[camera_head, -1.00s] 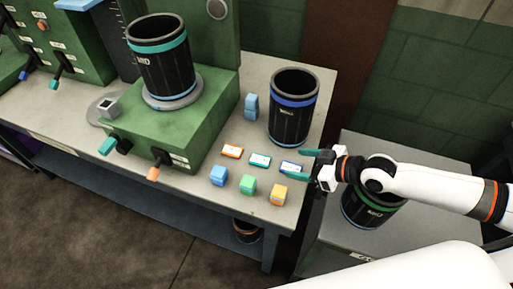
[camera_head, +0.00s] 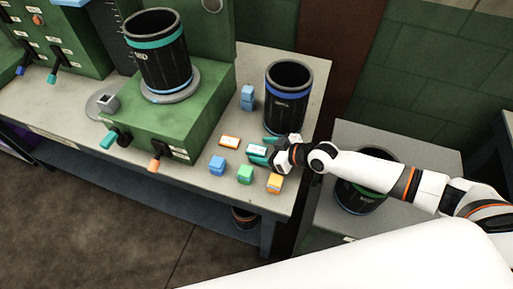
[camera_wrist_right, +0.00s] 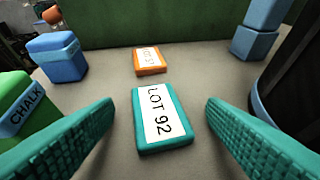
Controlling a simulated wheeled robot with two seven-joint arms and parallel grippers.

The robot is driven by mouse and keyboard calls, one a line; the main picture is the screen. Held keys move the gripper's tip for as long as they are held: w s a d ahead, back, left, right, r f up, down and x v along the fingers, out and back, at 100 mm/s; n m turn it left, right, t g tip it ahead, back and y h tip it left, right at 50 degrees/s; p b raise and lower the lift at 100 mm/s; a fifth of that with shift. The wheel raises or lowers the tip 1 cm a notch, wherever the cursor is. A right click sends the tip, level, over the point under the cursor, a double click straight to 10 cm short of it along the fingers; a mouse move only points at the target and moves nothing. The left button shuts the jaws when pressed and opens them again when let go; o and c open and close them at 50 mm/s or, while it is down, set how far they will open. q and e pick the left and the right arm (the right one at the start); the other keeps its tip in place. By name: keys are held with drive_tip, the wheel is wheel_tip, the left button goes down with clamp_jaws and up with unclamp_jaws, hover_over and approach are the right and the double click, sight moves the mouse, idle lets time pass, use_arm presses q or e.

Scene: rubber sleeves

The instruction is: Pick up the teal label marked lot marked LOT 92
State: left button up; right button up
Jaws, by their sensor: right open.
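The teal label marked LOT 92 (camera_wrist_right: 158,118) lies flat on the grey bench top, centred in the right wrist view. In the head view the teal label (camera_head: 257,149) is just left of my right gripper (camera_head: 263,150). In the right wrist view my right gripper (camera_wrist_right: 160,135) is open, with its teal ribbed fingers spread on either side of the label. The fingers do not touch it, and a gap shows on both sides. My left gripper is not in view.
An orange label (camera_wrist_right: 149,61) lies beyond the teal one. Blue (camera_head: 217,165), green (camera_head: 245,174) and orange (camera_head: 274,183) blocks stand along the front. A dark bin with a blue band (camera_head: 287,95) stands close behind my right gripper. Stacked blue blocks (camera_head: 247,98) stand farther back.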

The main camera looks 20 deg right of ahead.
drive_tip(key=shift+c, duration=0.3)
drive_tip(key=c, duration=1.1)
